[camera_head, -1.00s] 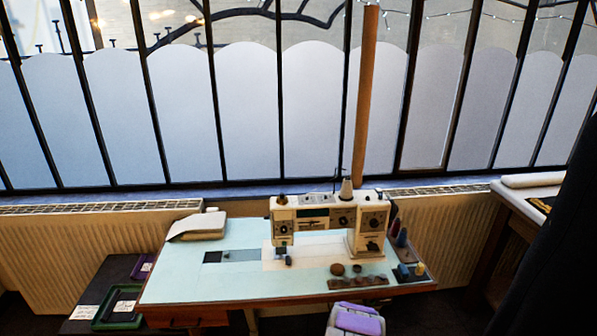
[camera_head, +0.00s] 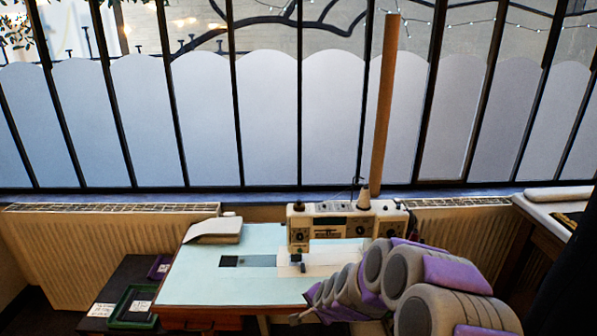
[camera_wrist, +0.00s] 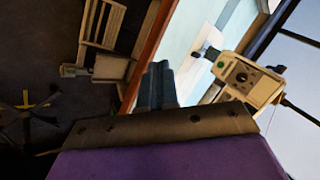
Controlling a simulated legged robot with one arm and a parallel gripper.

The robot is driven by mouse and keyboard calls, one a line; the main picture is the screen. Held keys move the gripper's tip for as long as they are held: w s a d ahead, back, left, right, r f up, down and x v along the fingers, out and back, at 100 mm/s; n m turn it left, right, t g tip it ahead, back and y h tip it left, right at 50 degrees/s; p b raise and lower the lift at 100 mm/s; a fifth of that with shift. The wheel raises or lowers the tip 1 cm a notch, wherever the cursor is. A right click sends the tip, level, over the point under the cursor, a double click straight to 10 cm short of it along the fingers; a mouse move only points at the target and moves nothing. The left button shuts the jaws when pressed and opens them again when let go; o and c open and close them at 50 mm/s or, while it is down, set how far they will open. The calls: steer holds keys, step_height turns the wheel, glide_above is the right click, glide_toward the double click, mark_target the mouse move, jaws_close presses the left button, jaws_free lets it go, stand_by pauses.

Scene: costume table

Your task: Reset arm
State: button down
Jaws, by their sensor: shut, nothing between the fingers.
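My gripper (camera_wrist: 160,85) shows in the wrist view with its two fingers together and nothing between them. It is close to the table's wooden edge and points past it. In the head view my grey and purple arm reaches in from the lower right, in front of the sewing table (camera_head: 195,285). It hides the table's right part. The white sewing machine (camera_head: 340,222) stands on the pale blue top; it also shows in the wrist view (camera_wrist: 250,82), to the right of my gripper.
A dark low table (camera_head: 125,275) stands left of the sewing table, with a green tray (camera_head: 123,320) and a small purple tray (camera_head: 160,267). Radiators and a barred window are behind. Another table (camera_head: 560,208) is at the right. A chair (camera_wrist: 100,25) shows in the wrist view.

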steer(key=s+r+n+g, duration=0.25)
steer(key=s+r, duration=0.25)
steer(key=s, duration=0.4)
steer(key=s+r+n+g, duration=0.2)
steer(key=s+r+n, duration=0.3)
steer(key=s, duration=0.4)
steer(key=s+d+r+g+h, duration=0.1)
steer(key=s+d+r, duration=0.1)
steer(key=s, duration=0.6)
steer(key=s+d+r+n+g, duration=0.1)
steer(key=s+d, duration=0.3)
steer(key=s, duration=0.5)
steer(key=s+d+r+n+g+h, duration=0.1)
steer(key=s+d+r+g, duration=0.1)
steer(key=s, duration=0.7)
steer(key=shift+d+r+h, duration=0.3)
steer(key=shift+d+r, duration=0.3)
steer(key=shift+d, duration=0.3)
steer(key=shift+w, duration=0.1)
